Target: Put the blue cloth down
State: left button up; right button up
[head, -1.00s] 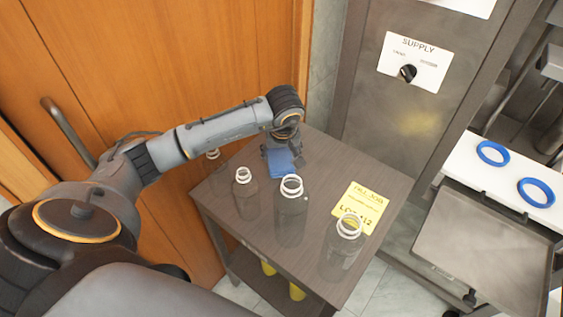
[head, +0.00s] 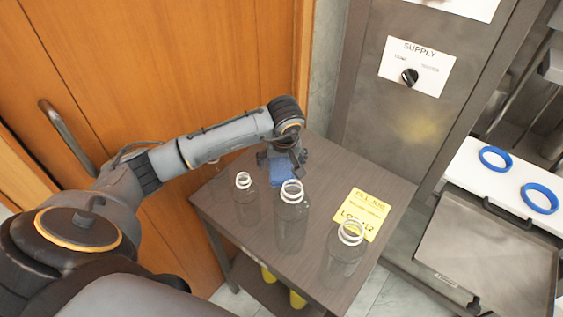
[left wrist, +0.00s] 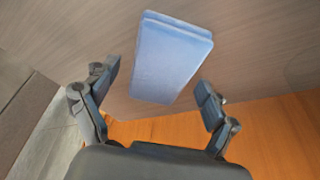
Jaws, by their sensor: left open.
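The blue cloth (head: 282,174) is a folded, flat pad at the back of the dark wooden table (head: 226,224). In the left wrist view the cloth (left wrist: 172,58) lies beyond the fingertips, with bare wood around it. My left gripper (head: 285,160) is just above the cloth in the head view, partly covering it. In the left wrist view my left gripper (left wrist: 158,80) has its fingers spread wide and nothing between them. The cloth looks to rest on the table, clear of both fingers. My right gripper is not in view.
Clear bottles stand near the cloth: a small one (head: 245,205), a middle one (head: 292,212) and a front one (head: 345,255). A yellow note (head: 362,214) lies at the table's right. A grey supply cabinet (head: 400,130) stands behind it. Blue rings (head: 540,198) sit further right.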

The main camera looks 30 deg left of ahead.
aim_at(283, 174)
pick_arm(q)
jog(key=p+v, duration=0.8)
jog(key=v, duration=0.4)
